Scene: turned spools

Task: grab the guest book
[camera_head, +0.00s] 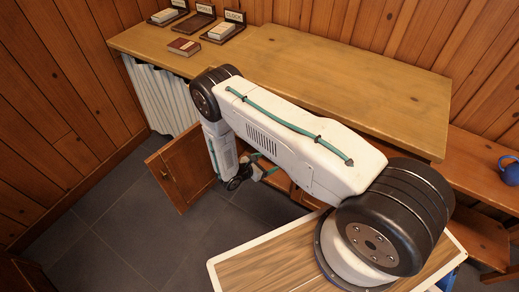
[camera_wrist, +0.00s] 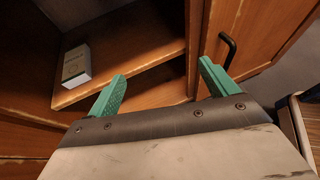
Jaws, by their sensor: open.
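In the head view, a dark red book (camera_head: 184,47) lies flat on the wooden counter. Pale books lie on the left labelled stand (camera_head: 182,4) and the right labelled stand (camera_head: 236,15); the middle stand (camera_head: 203,12) looks empty. In the wrist view, a pale book or box (camera_wrist: 76,65) with small lettering stands on a cabinet shelf (camera_wrist: 128,82). I cannot tell which one is the guest book. My gripper (camera_wrist: 162,72) is open and empty, with its green fingers apart in front of the cabinet, to the right of the pale item. My arm partly hides the cabinet in the head view.
A cabinet door (camera_head: 183,168) stands open below the counter (camera_head: 340,75). A black handle (camera_wrist: 229,50) is close to my right finger in the wrist view. A blue mug (camera_head: 510,170) sits on the bench at right. Grey floor lies clear at left.

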